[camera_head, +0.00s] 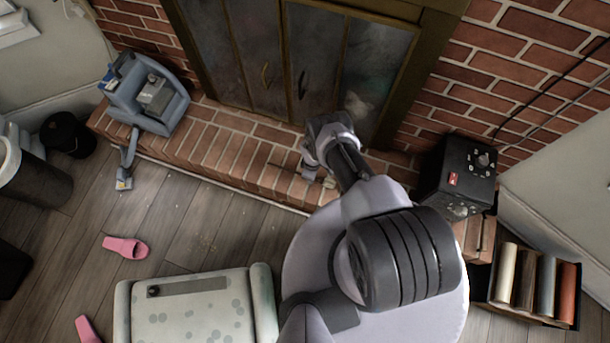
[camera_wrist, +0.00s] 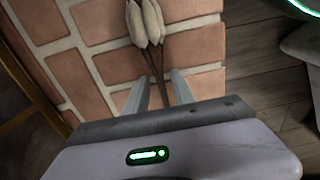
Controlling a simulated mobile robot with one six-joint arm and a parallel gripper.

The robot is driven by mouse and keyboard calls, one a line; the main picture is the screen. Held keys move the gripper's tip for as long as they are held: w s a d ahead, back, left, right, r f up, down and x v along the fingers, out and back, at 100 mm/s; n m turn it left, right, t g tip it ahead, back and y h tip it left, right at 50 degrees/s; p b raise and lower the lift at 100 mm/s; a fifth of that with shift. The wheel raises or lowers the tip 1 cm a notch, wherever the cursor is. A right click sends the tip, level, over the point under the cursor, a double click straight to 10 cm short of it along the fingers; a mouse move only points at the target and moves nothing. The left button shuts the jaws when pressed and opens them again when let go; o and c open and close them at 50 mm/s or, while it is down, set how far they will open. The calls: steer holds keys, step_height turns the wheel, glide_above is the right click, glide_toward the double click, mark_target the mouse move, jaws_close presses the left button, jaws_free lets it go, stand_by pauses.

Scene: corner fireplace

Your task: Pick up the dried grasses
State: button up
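The heads lie just beyond the fingertips. The lower stems are hidden under the gripper body. In the head view, my gripper (camera_head: 318,176) is low over the hearth in front of the fireplace doors. There, the grasses (camera_head: 330,182) show only as a small pale patch beside the fingers, mostly hidden by my arm.
The brick hearth (camera_head: 225,148) runs below the glass fireplace doors (camera_head: 335,65). A blue-grey caddy (camera_head: 150,95) stands at its left, a black box (camera_head: 458,172) at its right. A pale spotted ottoman (camera_head: 195,315), pink slippers (camera_head: 126,247) and a tray of rolls (camera_head: 530,325) are nearer.

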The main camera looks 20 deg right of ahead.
jaws_close()
steer(key=shift+r, duration=0.1)
